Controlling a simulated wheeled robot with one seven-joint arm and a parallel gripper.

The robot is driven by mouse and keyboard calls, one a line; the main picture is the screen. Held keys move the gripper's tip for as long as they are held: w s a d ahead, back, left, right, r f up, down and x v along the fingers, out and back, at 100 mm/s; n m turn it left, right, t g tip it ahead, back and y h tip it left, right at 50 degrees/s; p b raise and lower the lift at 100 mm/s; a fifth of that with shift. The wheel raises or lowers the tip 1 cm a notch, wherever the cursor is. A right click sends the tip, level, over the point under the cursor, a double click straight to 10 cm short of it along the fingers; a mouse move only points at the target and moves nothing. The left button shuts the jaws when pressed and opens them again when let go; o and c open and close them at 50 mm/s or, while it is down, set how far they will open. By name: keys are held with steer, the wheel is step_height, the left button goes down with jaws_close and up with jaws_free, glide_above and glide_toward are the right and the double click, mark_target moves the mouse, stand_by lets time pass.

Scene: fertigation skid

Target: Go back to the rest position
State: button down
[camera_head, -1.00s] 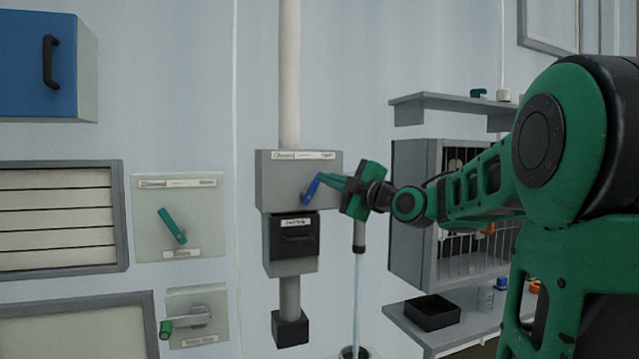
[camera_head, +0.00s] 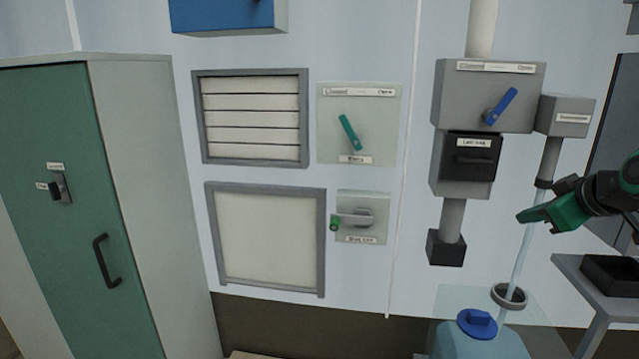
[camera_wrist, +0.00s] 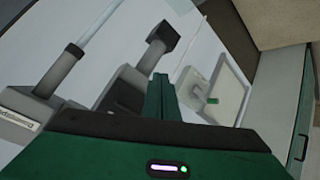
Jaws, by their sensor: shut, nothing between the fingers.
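My gripper (camera_head: 530,216) is at the right of the head view, its green fingers shut and empty. It is in front of the stream falling from the grey outlet pipe (camera_head: 549,160), below and right of the blue lever. The blue lever (camera_head: 501,106) sits on a grey box (camera_head: 455,95) labelled Closed and Open, and tilts up to the right. My gripper is apart from the lever. In the wrist view, my shut green fingers (camera_wrist: 160,92) point toward the wall and hold nothing.
A black-fronted drawer (camera_head: 470,157) is under the lever box. A green lever (camera_head: 349,132) and a grey handle with a green end (camera_head: 352,219) are on wall plates. A blue-capped container (camera_head: 478,322) stands below. A shelf with a black tray (camera_head: 612,274) is at right; a green cabinet (camera_head: 80,220) at left.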

steer(key=s+a+f+m+g, duration=0.1)
steer(key=s+f+m+g, duration=0.2)
steer(key=s, duration=0.6)
steer(key=s+a+f+m+g, duration=0.1)
steer(key=s+f+m+g, duration=0.3)
steer(key=s+f, duration=0.3)
steer(key=s+a+f+m+g, duration=0.1)
steer(key=s+f+m+g, duration=0.2)
steer(key=s, duration=0.9)
step_height(320, 180, down, 2)
steer(key=shift+s+m+g, duration=0.2)
steer(key=shift+m+g, duration=0.1)
steer(key=shift+m, duration=0.8)
steer(key=shift+w+d+f, duration=0.1)
steer(key=shift+w+f, duration=0.15)
steer(key=shift+w, duration=0.4)
